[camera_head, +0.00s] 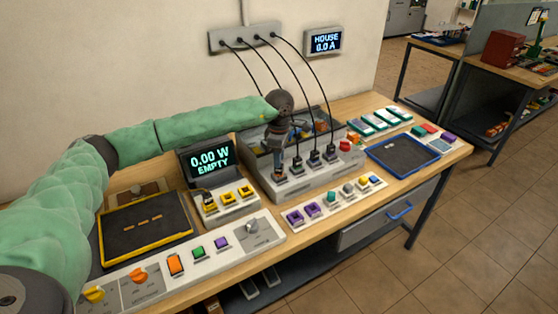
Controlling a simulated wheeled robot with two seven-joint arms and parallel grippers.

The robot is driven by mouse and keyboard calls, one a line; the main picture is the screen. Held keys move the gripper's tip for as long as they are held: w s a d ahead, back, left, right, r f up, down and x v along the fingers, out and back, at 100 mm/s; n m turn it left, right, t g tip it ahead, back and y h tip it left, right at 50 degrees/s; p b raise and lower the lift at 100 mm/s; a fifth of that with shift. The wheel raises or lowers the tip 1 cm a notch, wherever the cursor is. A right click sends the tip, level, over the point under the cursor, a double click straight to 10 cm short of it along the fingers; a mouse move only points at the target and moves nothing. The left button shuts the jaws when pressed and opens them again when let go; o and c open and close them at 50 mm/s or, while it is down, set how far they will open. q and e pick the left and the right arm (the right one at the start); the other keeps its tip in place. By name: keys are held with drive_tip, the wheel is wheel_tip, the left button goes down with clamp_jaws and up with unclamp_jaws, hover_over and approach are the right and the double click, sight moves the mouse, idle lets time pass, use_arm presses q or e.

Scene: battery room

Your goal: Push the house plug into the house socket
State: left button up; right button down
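My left gripper (279,167) comes down over the left end of the grey socket block (312,178), at the leftmost of a row of dark plugs. Its fingers are small and dark here, and I cannot tell whether they are shut on that plug (281,175). Other plugs (297,164) stand upright in the row to its right. Black cables run from the wall plate (245,37) down to the row. I cannot tell which plug is the house plug, and the socket openings are hidden. The wall display (323,41) reads HOUSE 0.0 A. My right gripper is not in view.
A meter (207,159) reads 0.00 W EMPTY. A yellow-edged dark tray (146,238), a switch panel (190,256) and a blue-rimmed tray (402,155) lie on the bench. A grey bin with parts stands behind the socket block. Cables hang close to my gripper.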

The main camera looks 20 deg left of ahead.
use_arm(q)
wheel_tip(320, 180, up, 6)
drive_tip(key=shift+r+p, duration=0.25)
drive_tip(key=shift+p, duration=0.15)
idle(0.5)
idle(0.4)
